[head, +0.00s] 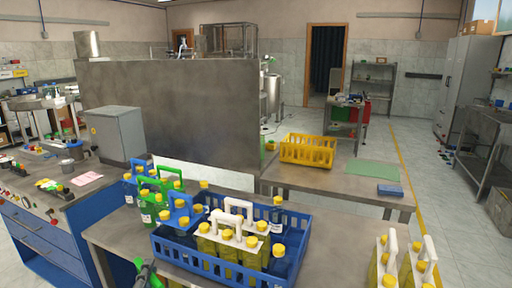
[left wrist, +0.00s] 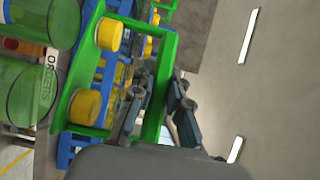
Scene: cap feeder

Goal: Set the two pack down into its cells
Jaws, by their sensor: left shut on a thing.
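My left gripper (left wrist: 155,105) is shut on the green handle of a two pack (left wrist: 75,70). The pack has two yellow caps and green bottles, partly cut off by the left wrist view's edge. In the head view my left gripper (head: 147,272) is at the bottom edge, left of the blue crate (head: 168,250). Only small green parts show beside it there. The crate holds a white-handled pack (head: 228,242) of yellow-green bottles and other yellow-capped bottles. Which of its cells are empty is hard to tell. My right gripper is not in view.
Green and blue carriers (head: 160,187) with bottles stand behind the crate's left side. White-handled packs (head: 414,262) stand at the table's right. A yellow crate (head: 308,152) is on the far table. Bare tabletop (head: 345,235) lies right of the blue crate.

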